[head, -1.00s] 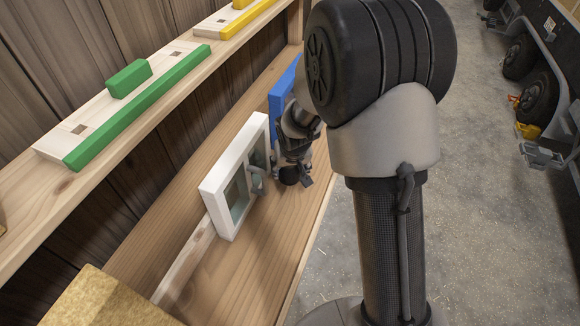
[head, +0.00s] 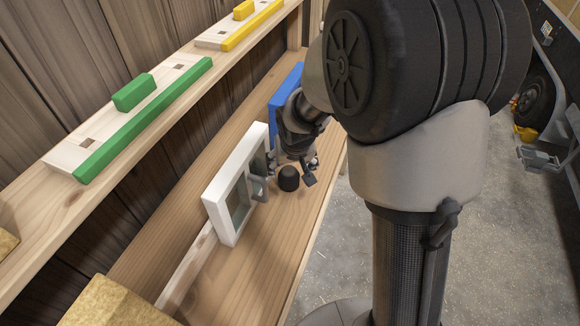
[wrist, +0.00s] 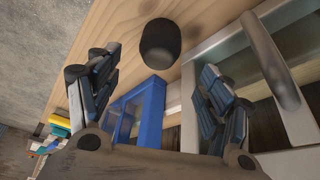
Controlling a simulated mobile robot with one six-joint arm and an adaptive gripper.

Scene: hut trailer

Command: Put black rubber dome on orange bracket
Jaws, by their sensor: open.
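The black rubber dome (head: 289,178) sits on the wooden bench, just right of the white-framed panel. In the wrist view the dome (wrist: 160,42) shows dark and rounded, a little beyond the gap between my fingers. My gripper (head: 291,168) is open and close to the dome, with nothing between its fingers. In the wrist view the open gripper (wrist: 158,70) has one finger on each side. I cannot make out the orange bracket for certain. A small yellow-orange piece (head: 525,133) lies near the wheel at the far right.
The white-framed panel (head: 212,199) with a grey handle stands close left of my gripper. A blue frame (head: 285,90) stands behind it. An upper shelf (head: 30,222) holds green and yellow pieces. The bench front (head: 265,255) is clear.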

